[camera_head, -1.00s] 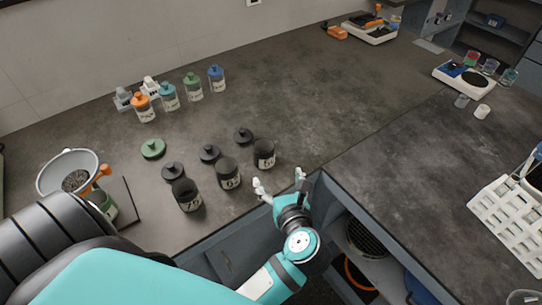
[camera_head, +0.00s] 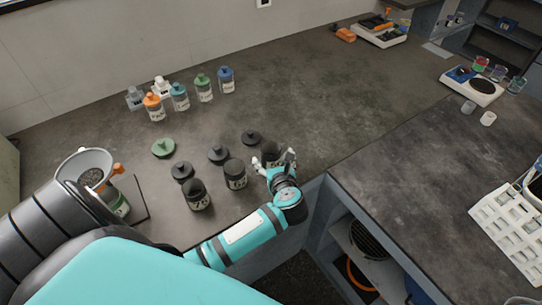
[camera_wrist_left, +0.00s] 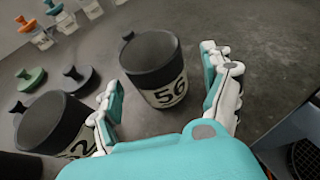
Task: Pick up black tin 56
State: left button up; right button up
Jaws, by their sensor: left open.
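Black tin 56 (camera_head: 270,148) stands upright and open-topped on the dark bench, the rightmost of three black tins. In the left wrist view its label "56" (camera_wrist_left: 168,93) faces me. My left gripper (camera_head: 274,160) is open around the near side of the tin, partly hiding it in the head view. In the left wrist view the tin is between the two spread fingers of the gripper (camera_wrist_left: 160,68), with a gap on both sides. My right gripper is not in view.
Two more black tins (camera_head: 235,174) (camera_head: 198,195) stand to the left. Black lids (camera_head: 218,154) and a green lid (camera_head: 163,148) lie behind. Capped bottles (camera_head: 179,97) stand near the wall.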

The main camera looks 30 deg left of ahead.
aim_at(269, 152)
pick_arm(q)
jog(key=x, duration=0.4)
jog(key=shift+a, duration=0.1)
jog(key=shift+s+r, duration=0.1)
jog(key=shift+s, duration=0.05)
jog(key=shift+c, duration=0.8)
jog(key=c, duration=1.1)
